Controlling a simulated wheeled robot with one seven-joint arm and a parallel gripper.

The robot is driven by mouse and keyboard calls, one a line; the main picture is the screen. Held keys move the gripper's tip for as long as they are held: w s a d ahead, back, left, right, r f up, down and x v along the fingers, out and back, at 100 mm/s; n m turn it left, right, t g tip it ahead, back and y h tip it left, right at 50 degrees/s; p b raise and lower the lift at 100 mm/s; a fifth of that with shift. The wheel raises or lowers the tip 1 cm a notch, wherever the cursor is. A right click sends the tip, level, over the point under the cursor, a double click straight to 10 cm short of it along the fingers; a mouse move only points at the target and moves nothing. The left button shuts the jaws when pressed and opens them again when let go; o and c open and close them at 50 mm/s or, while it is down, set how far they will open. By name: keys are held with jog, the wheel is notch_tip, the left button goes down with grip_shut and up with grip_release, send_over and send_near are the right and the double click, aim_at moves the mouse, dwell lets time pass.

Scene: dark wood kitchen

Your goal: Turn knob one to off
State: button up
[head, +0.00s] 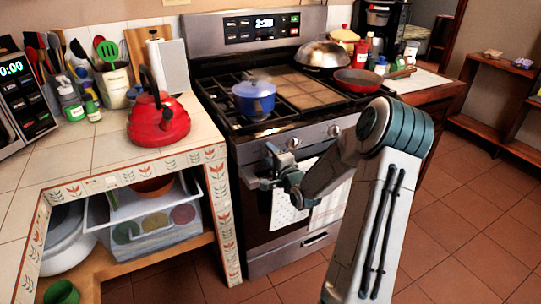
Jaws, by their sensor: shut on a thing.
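The stove (252,137) stands in the middle with a silver front panel. The knob's angle and any markings cannot be seen.
A blue pot (254,97) sits on the front left burner, and a red pan (358,82) is at the right. A red kettle (158,125) stands on the tiled counter (75,158) left of the stove. A towel (291,200) hangs below the panel.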

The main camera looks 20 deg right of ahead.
jog(key=o, duration=0.9)
jog(key=shift+o, duration=0.2)
jog(key=shift+s, duration=0.1)
jog(key=s, duration=1.3)
jog(key=shift+s+d, duration=0.25)
jog(key=shift+s, duration=0.1)
